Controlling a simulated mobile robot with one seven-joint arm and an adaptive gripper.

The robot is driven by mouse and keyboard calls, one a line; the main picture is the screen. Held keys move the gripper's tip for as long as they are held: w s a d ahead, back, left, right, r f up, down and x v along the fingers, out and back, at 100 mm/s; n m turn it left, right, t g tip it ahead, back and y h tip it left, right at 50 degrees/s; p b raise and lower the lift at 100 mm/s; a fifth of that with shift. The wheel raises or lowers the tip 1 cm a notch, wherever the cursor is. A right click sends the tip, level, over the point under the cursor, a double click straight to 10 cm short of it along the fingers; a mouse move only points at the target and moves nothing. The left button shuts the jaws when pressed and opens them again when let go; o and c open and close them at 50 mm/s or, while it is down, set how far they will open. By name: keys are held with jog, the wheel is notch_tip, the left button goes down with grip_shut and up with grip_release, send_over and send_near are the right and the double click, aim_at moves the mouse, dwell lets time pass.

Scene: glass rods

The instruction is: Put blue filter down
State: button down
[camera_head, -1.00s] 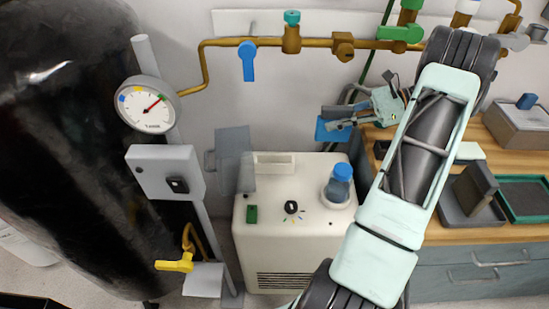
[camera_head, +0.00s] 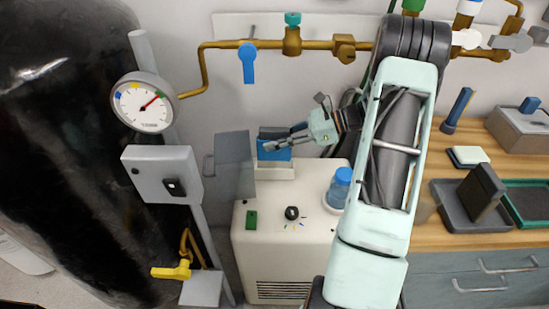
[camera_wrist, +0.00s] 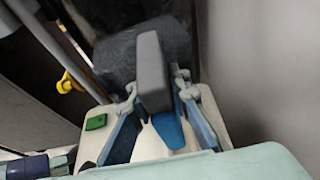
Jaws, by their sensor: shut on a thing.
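My gripper (camera_head: 284,145) is shut on the blue filter (camera_head: 274,154), a small block with a blue face and a dark top. It holds the filter at the white slot (camera_head: 275,173) on top of the cream machine (camera_head: 290,245). I cannot tell whether the filter's lower edge is inside the slot or just above or behind it. In the wrist view my gripper's fingers (camera_wrist: 155,88) are on either side of a grey block (camera_wrist: 152,65), with a blue part (camera_wrist: 168,130) below it. The fingers hide part of the slot area there.
A grey upright panel (camera_head: 235,165) stands just left of the slot. A blue-capped bottle (camera_head: 339,190) stands at the machine's right, close to my arm. Brass piping with a blue valve handle (camera_head: 248,63) runs above. A wooden bench (camera_head: 470,225) with trays is at the right.

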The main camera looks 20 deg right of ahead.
aim_at(275, 155)
jog(key=shift+f+b, duration=0.5)
jog(key=shift+f, duration=2.45)
jog(key=shift+f, duration=0.15)
jog(key=c, duration=1.8)
grip_release()
jog(key=shift+d+r, duration=0.1)
jog(key=shift+r, duration=0.15)
jog(key=p+v, duration=0.1)
jog(key=v, duration=1)
jog(key=shift+s+d+r+p, duration=0.15)
jog(key=shift+d+r+p, duration=0.05)
jog(key=shift+d+p, duration=0.15)
